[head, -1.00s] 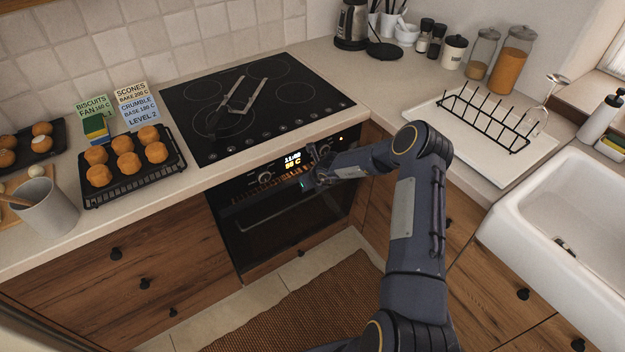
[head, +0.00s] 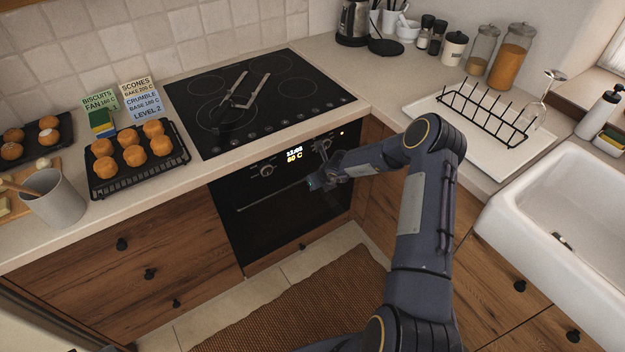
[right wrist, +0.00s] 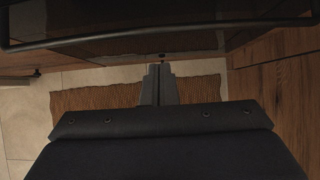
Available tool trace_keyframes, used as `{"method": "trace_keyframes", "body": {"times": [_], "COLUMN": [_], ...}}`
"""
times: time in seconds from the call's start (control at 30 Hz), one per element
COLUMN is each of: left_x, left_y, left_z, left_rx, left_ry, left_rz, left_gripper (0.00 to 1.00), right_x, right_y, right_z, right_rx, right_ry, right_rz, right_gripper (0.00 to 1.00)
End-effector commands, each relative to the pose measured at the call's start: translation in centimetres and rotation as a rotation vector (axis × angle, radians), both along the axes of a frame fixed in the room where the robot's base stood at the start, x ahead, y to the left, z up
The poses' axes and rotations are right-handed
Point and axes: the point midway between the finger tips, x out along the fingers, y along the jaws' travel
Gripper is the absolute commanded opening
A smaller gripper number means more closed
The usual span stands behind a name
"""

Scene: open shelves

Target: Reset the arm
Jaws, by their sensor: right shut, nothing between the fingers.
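The black oven (head: 285,212) sits under the hob, with its door closed flat and a bar handle (head: 265,199) across it. Its lit display (head: 294,154) is on the control panel. My right gripper (head: 314,183) is in front of the oven's upper right part, near the handle's right end; its fingers are small and dark there. In the right wrist view its fingers (right wrist: 158,85) are together and empty, pointing at the oven front, with the handle (right wrist: 160,32) crossing above them. My left gripper is not in view.
A tray of buns (head: 137,166), recipe cards and a utensil cup (head: 56,199) stand on the left counter. A dish rack (head: 485,118) and sink (head: 560,215) are on the right. A brown rug (head: 300,310) covers open floor below.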

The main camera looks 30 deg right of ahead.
Motion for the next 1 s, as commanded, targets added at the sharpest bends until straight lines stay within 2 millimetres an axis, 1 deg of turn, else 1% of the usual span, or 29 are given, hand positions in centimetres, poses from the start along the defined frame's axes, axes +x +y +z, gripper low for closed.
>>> {"method": "trace_keyframes", "body": {"times": [0.03, 0.1, 0.2, 0.3, 0.4, 0.5, 0.67, 0.77, 0.87, 0.9, 0.97, 1.0], "left_x": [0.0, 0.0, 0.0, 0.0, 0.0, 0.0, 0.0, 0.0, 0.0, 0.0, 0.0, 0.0], "left_y": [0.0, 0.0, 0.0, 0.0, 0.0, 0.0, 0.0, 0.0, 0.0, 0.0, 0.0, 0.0], "left_z": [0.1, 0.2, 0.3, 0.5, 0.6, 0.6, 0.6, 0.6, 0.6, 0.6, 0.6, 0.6], "left_rx": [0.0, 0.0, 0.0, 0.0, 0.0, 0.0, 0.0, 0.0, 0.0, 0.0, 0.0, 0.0], "left_ry": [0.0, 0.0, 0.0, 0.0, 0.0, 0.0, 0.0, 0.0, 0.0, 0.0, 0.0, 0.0], "left_rz": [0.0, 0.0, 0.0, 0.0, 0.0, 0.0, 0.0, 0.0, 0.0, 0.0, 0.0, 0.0], "left_gripper": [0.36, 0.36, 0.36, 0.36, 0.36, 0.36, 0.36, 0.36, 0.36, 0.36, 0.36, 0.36], "right_x": [0.0, -0.4, -1.0, -1.4, -1.7, -1.8, -1.9, -1.6, -1.0, -0.9, -1.0, -1.5], "right_y": [-0.1, -0.2, -0.2, -0.2, -0.2, -0.2, -0.2, 0.0, 0.7, 1.2, 2.6, 3.8], "right_z": [1.9, 3.5, 5.5, 7.1, 8.2, 8.7, 9.0, 10.2, 14.2, 16.5, 20.6, 23.4], "right_rx": [-0.002, -0.003, -0.002, -0.001, -0.002, -0.001, -0.002, -0.036, -0.141, -0.206, -0.32, -0.402], "right_ry": [-0.011, -0.011, -0.01, -0.009, -0.008, -0.008, -0.008, -0.036, -0.127, -0.179, -0.268, -0.327], "right_rz": [-0.001, 0.0, -0.001, 0.0, 0.001, 0.0, 0.002, 0.04, 0.162, 0.238, 0.378, 0.484], "right_gripper": [0.0, 0.0, 0.0, 0.0, 0.0, 0.0, 0.0, 0.0, 0.0, 0.0, 0.0, 0.0]}}
